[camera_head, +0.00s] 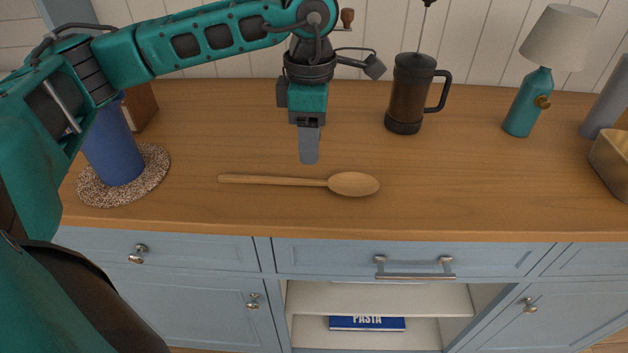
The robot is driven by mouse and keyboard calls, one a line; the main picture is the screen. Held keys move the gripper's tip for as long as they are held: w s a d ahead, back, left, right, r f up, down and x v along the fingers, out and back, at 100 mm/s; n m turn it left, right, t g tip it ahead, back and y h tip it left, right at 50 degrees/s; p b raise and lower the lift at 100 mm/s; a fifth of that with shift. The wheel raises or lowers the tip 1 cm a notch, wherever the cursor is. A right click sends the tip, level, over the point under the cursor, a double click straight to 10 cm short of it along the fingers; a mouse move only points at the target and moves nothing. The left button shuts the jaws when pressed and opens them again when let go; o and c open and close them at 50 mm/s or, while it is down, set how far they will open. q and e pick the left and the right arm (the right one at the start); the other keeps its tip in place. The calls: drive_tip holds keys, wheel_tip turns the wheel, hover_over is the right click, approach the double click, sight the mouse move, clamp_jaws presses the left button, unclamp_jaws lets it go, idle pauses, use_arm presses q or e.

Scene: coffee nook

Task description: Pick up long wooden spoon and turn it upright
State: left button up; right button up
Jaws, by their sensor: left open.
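The long wooden spoon (275,180) lies flat on the wooden counter, its handle to the left and its oval bowl to the right. My left gripper (309,160) hangs pointing down just above and behind the spoon, near where the handle meets the bowl. It is open and empty; only one finger shows clearly, as the jaws are seen edge-on. It appears apart from the spoon. My right gripper is not in view.
A dark French press (407,95) stands behind and right of the spoon. A blue vase-like container (113,150) stands on a speckled round mat (92,192) at left. Counter around the spoon is clear.

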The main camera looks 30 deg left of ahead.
sight(308, 181)
use_arm(q)
drive_tip(key=shift+s+a+f, duration=0.1)
drive_tip(key=shift+s+f, duration=0.05)
drive_tip(key=shift+f, duration=1.65)
drive_tip(key=shift+s+a+f, duration=0.1)
drive_tip(key=shift+f, duration=1.65)
drive_tip(key=shift+c, duration=0.4)
clamp_jaws()
